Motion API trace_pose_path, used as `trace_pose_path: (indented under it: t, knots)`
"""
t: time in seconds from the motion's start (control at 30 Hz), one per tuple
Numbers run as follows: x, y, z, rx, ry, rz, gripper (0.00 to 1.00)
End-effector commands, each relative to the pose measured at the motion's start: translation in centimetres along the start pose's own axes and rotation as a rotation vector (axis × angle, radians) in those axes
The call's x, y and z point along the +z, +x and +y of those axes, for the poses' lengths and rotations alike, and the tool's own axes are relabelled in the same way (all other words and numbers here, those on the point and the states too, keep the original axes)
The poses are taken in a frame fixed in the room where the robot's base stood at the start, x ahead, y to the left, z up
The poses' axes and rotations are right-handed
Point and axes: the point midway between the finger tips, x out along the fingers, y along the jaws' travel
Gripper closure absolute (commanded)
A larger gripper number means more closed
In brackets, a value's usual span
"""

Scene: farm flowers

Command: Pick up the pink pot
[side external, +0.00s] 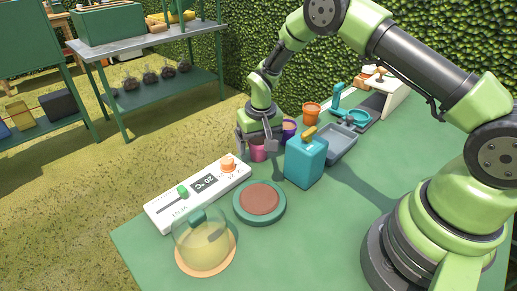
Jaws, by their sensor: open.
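The pink pot (258,153) stands upright on the green table, partly hidden by my gripper. My gripper (256,146) is open and low at the pot, with its fingers pointing down on either side of the pot's upper part. I cannot tell whether the fingers touch the pot. A purple pot (289,129) stands just behind and to the right of the pink one. An orange pot (312,113) stands further back.
A teal canister (305,162) stands close on the right. A grey tray (337,141) lies behind it. A control panel (198,193), a round brown-topped dish (259,201) and a glass dome (203,245) are in front.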

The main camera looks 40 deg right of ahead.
Motion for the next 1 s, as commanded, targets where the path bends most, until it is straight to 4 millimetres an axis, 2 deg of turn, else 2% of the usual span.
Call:
trace_pose_path:
  t: [0.2,0.4,0.43,0.67,0.77,0.87,1.0]
  knots:
    - [0.0,0.0,0.0,0.000,0.001,0.000,0.17]
    - [0.0,0.0,0.0,0.000,0.001,0.000,0.63]
    - [0.0,0.0,0.0,0.000,0.000,0.000,0.68]
    - [0.0,0.0,0.0,0.000,0.000,0.001,0.68]
    - [-0.1,-0.7,0.0,0.000,0.001,0.002,0.68]
    - [-0.4,-2.2,0.0,-0.001,0.002,0.005,0.68]
    - [-0.8,-5.3,0.0,-0.001,0.001,0.006,0.68]
